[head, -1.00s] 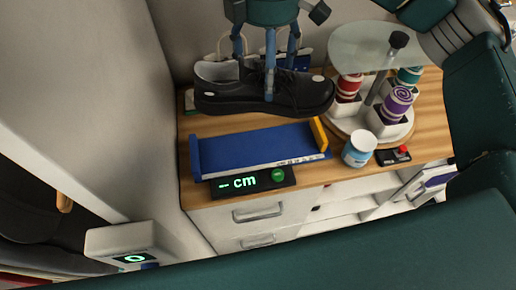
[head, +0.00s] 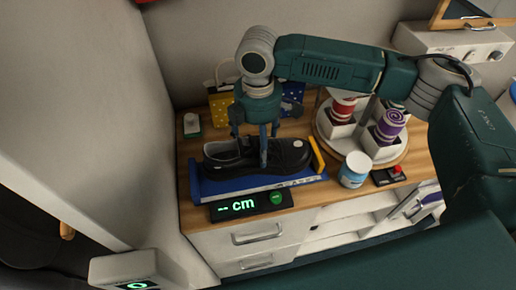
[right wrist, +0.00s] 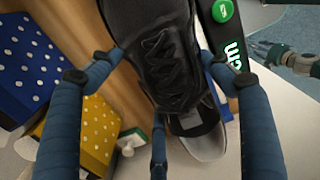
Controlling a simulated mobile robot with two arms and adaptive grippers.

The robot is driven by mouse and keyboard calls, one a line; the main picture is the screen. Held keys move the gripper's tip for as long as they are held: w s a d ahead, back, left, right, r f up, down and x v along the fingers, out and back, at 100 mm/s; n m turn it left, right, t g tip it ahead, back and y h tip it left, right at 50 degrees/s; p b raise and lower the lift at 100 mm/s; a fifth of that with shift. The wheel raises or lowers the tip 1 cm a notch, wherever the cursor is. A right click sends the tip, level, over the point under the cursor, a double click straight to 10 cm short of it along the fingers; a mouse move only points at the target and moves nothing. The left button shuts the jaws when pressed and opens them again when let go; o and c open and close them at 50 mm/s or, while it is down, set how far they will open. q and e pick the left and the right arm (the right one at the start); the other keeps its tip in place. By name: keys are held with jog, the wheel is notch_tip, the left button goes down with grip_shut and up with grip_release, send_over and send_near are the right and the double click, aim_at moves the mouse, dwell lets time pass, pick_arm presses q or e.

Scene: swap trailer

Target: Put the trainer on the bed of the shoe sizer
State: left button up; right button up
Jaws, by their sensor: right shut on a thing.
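The black trainer (head: 285,153) is level over the blue bed of the shoe sizer (head: 218,187) in the head view, between the blue end wall and the yellow stop (head: 317,154). I cannot tell whether its sole touches the bed. My right gripper (head: 252,152) points down from above and is shut on the trainer. In the right wrist view the trainer's laced top (right wrist: 165,60) lies between the fingers. The sizer's display (head: 250,206) shows a dash and "cm", with a green button beside it. A gripper that appears to be my left (right wrist: 285,57) shows small at the right edge.
A round rack (head: 362,140) with red and purple spools stands right of the sizer. Yellow and blue dotted bags (head: 222,105) stand behind the trainer.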

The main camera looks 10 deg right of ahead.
aim_at(258, 144)
jog(key=shift+f, duration=1.95)
jog(key=shift+p, duration=0.3)
jog(key=o, duration=1.4)
jog(key=shift+r, duration=0.4)
notch_tip(258, 144, up, 11)
jog(key=shift+r+b, duration=0.15)
jog(key=shift+b, duration=1.1)
